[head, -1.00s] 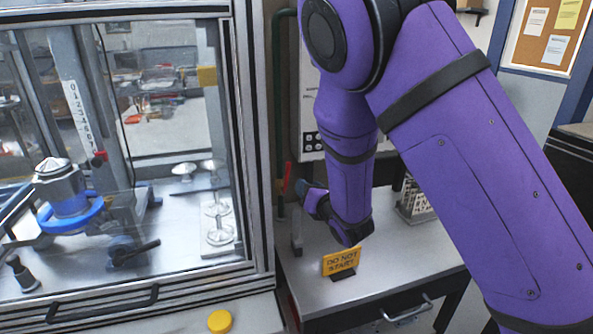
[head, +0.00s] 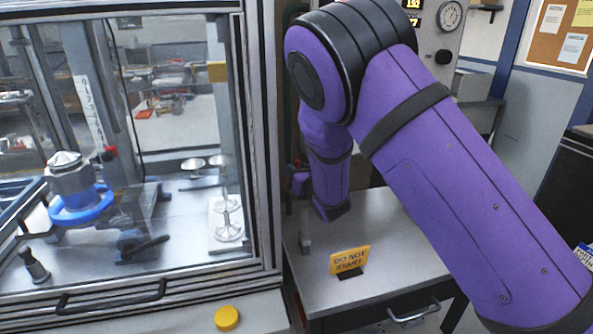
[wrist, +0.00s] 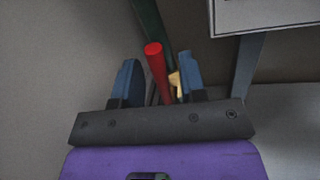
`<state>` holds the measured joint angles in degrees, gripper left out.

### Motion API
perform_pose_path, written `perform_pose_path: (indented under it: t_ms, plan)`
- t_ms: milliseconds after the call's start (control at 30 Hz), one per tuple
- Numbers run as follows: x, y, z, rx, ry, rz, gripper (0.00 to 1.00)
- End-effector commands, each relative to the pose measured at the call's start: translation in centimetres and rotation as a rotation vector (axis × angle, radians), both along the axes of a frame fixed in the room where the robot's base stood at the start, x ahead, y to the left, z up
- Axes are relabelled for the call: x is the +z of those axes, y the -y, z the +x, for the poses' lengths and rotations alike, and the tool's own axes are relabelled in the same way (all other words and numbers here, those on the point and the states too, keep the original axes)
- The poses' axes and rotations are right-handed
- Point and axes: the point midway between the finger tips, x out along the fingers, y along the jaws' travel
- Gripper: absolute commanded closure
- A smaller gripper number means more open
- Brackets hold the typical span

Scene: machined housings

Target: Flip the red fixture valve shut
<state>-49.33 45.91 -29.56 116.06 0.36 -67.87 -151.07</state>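The red valve handle (wrist: 156,68) stands up between the two blue fingers of my gripper (wrist: 158,65) in the wrist view. The fingers are open, with a gap showing between the handle and the right finger. A small brass-coloured part (wrist: 175,84) shows beside the handle, near the right finger. In the head view my gripper (head: 298,184) is small, beside the glazed cabinet's right edge, and the handle cannot be made out clearly there.
A dark green pipe (wrist: 148,22) runs behind the handle. A yellow "DO NOT START" sign (head: 350,260) stands on the grey bench (head: 385,255) below my arm. The glazed cabinet (head: 262,150) stands close on the left. A yellow button (head: 227,318) is at the front.

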Motion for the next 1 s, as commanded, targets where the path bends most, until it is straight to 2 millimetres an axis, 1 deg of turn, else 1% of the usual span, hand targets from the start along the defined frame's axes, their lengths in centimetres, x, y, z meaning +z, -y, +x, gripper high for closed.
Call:
perform_pose_path:
  t_ms: [100, 367, 400, 467, 500, 567, 867, 1000]
  plan:
    - [0.0, -0.3, 0.5, 0.0, 0.0, 0.0, 0.62]
    - [0.0, -0.3, 0.6, 0.0, 0.0, 0.0, 0.62]
    - [0.0, -0.3, 0.6, 0.0, 0.0, 0.0, 0.64]
    - [0.0, -0.3, 0.6, 0.0, 0.0, 0.0, 0.78]
    - [0.0, -0.3, 0.6, 0.0, 0.0, 0.0, 0.87]
    - [0.0, -0.3, 0.6, 0.0, 0.0, 0.0, 1.0]
    - [0.0, -0.3, 0.8, 0.0, -0.002, 0.009, 1.0]
    - [-0.1, -0.1, 1.6, -0.001, -0.011, 0.04, 1.0]
